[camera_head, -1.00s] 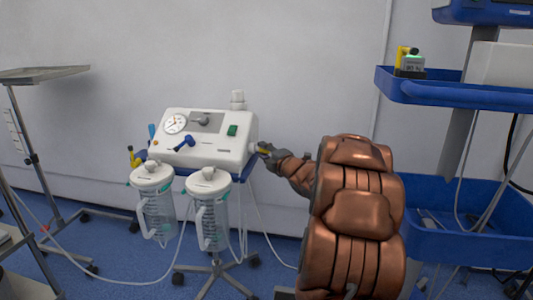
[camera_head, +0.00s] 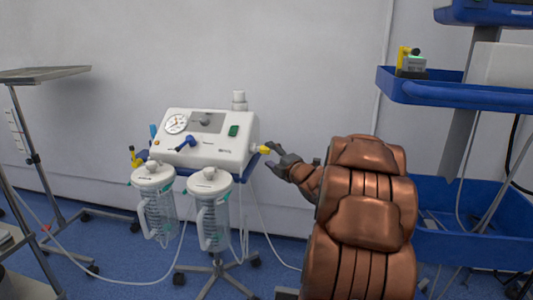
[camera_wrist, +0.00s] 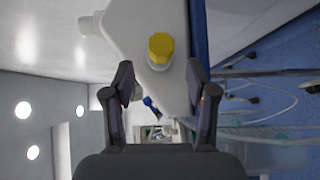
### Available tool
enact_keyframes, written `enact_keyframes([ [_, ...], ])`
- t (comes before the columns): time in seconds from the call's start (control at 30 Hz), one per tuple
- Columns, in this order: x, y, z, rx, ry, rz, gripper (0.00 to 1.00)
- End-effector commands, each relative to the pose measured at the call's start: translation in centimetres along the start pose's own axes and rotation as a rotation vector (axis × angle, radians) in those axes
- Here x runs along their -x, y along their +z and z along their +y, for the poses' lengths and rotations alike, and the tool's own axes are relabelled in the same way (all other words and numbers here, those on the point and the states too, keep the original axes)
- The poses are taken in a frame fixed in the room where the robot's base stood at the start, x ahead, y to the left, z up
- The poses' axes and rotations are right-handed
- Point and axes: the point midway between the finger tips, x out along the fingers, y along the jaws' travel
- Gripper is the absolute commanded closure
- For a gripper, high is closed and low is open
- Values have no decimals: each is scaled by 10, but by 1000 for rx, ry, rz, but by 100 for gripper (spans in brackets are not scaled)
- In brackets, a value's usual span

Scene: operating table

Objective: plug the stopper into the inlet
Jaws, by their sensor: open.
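The yellow stopper (camera_head: 264,150) sits at the inlet (camera_head: 254,148) on the right side of the white suction unit (camera_head: 215,155). In the wrist view the yellow stopper (camera_wrist: 160,46) faces me from the white housing, beyond my fingertips; its seating depth is hidden behind it. My gripper (camera_head: 270,158) is open, just right of the stopper in the head view. In the wrist view my gripper (camera_wrist: 164,82) has its two dark fingers spread wide with nothing between them.
Two clear suction jars (camera_head: 156,205) with white lids hang in front of the unit. A blue-shelved cart (camera_head: 455,92) stands at the right. A metal tray stand (camera_head: 42,74) is at the left. A white wall (camera_head: 290,70) lies behind.

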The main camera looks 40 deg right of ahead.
Motion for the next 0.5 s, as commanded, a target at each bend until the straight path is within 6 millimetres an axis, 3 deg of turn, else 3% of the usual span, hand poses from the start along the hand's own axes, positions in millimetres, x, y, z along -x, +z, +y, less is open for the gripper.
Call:
enact_keyframes([
  [0.3,52,1,1,2,1,-2,43],
  [0.5,72,1,0,3,0,-1,43],
])
